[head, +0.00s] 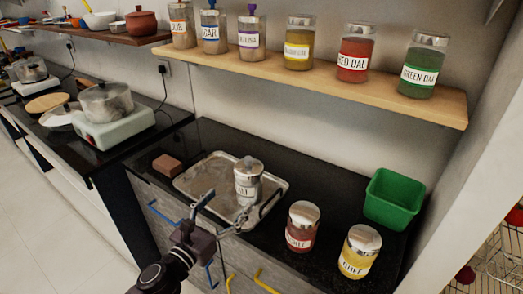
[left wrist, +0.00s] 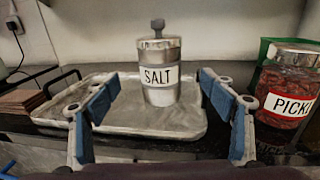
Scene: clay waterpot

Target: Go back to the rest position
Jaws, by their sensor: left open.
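My left gripper (head: 222,212) is in the head view at the front edge of the black counter. It is open and empty, and its two fingers also show spread apart in the left wrist view (left wrist: 158,92). A salt jar (head: 248,188) with a metal lid and knob stands upright on the metal tray (head: 192,183), just beyond the fingers. In the left wrist view the salt jar (left wrist: 160,75) appears between the fingers but farther off, with no visible contact. My right gripper is in neither view.
A pickle jar (head: 301,232) and a ghee jar (head: 358,255) stand right of the tray, before a green bin (head: 393,200). A brown block (head: 167,166) lies left of the tray. A wooden shelf (head: 300,75) with several jars hangs above. Floor (head: 50,220) is clear at left.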

